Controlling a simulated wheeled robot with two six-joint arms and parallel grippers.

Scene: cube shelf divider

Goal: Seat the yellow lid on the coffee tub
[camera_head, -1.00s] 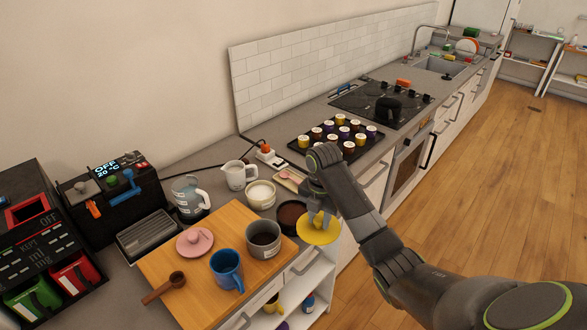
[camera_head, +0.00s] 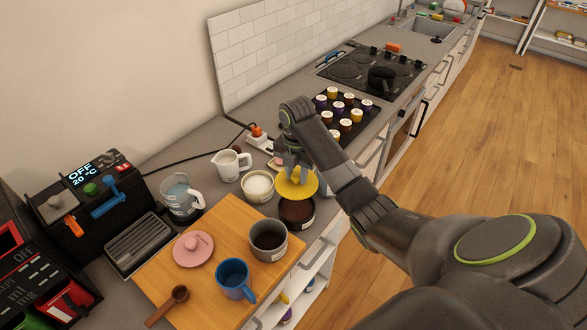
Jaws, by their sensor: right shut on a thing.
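The yellow lid (camera_head: 300,188) is a flat disc held by my right gripper (camera_head: 295,174), which is shut on its middle from above. The coffee tub (camera_head: 297,214) is a dark, round, open tub with brown coffee in it, upright at the counter's front edge. In the picture the lid covers the tub's far rim and lies mostly beyond it, not centred over the opening. It looks to be above the tub; the exact gap cannot be told. My left gripper is not in view.
An open tub with white contents (camera_head: 257,186) stands close left of the lid. A grey pot (camera_head: 268,242), a blue mug (camera_head: 233,283) and a pink lid (camera_head: 193,248) are on the wooden board (camera_head: 222,232). A pod tray (camera_head: 360,133) lies behind on the right.

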